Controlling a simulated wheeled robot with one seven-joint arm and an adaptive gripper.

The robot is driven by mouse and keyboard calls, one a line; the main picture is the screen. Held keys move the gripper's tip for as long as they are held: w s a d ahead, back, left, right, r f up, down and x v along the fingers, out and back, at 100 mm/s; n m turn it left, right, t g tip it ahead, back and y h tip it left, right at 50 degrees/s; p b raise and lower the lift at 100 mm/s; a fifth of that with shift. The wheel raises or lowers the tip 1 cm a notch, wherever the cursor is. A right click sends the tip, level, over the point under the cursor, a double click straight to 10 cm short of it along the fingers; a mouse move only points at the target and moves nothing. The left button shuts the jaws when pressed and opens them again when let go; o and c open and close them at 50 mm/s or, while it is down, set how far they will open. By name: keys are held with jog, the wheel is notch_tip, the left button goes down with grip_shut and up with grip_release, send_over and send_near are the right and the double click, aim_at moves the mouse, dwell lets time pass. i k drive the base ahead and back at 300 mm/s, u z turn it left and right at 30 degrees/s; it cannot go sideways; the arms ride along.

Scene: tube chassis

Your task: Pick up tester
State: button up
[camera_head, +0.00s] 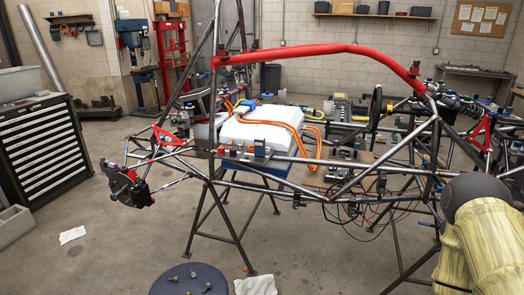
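I cannot clearly single out a tester in the head view. A tube chassis (312,54) with a red top bar stands on dark stands in the middle. A white box (262,125) with orange cables sits inside it. A small blue block (263,136) lies in front of the white box, and I cannot tell what it is. My arm, in a yellowish cover with a dark rounded joint, shows at the lower right. My gripper is not in view.
A dark round top (165,288) with several small parts stands at the front. A white cloth (256,285) lies beside it and another (72,235) on the floor. A drawer cabinet (42,150) stands at the left. Floor at the front left is mostly clear.

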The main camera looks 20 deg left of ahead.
aim_at(260, 142)
jog(key=u, duration=0.05)
jog(key=i, duration=0.7)
jog(key=u, duration=0.95)
jog(key=i, duration=0.6)
jog(key=u, duration=0.65)
